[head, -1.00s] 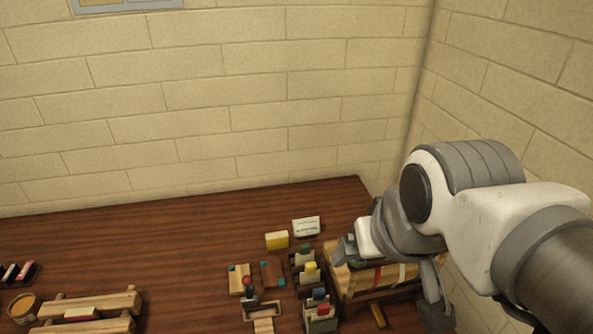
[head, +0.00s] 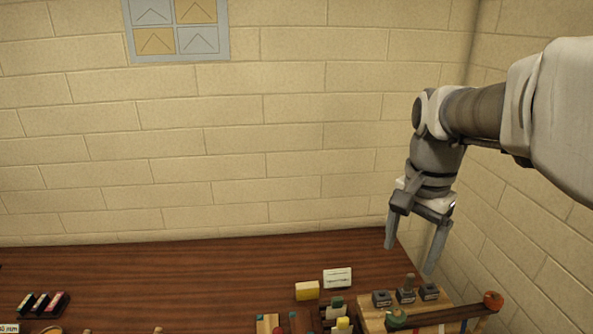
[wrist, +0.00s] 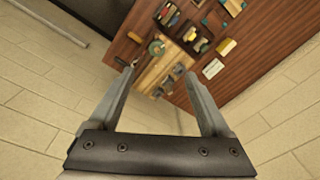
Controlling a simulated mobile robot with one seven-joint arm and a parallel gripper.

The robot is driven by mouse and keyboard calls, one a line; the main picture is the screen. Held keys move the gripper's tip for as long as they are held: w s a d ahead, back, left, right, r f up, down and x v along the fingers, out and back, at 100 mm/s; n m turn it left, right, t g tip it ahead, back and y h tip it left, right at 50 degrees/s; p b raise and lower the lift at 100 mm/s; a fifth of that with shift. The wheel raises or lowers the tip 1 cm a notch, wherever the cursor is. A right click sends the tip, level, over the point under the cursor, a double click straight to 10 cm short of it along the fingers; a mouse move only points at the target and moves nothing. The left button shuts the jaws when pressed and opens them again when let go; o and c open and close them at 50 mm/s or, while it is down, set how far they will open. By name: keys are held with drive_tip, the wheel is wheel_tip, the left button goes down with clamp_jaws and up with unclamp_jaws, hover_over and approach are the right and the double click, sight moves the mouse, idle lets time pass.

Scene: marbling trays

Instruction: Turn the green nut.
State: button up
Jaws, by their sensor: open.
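A round green piece, which looks like the green nut (head: 396,318), sits at the left end of a bar on the wooden stand (head: 450,313), low in the head view. The green nut also shows in the wrist view (wrist: 156,48), beyond my fingertips. My gripper (head: 411,258) is open and empty, fingers pointing down, in the air above the stand and apart from it. In the wrist view my gripper (wrist: 156,73) has its two fingers spread wide with nothing between them. The lower part of the stand is cut off in the head view.
An orange-brown knob (head: 493,300) is at the bar's right end. Several small dark blocks (head: 382,298) stand on the stand's back. A yellow block (head: 306,290) and a white card (head: 338,278) are to its left. The wall is close behind and right. The table's back left is mostly clear.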

sight(398, 311)
drive_tip(key=shift+m+g, duration=0.3)
drive_tip(key=shift+m, duration=0.5)
drive_tip(key=f, duration=0.6)
drive_tip(key=w+d+f, duration=0.1)
drive_tip(key=f, duration=1.1)
drive_tip(key=shift+w+d, duration=0.15)
drive_tip(key=shift+d, duration=0.2)
clamp_jaws()
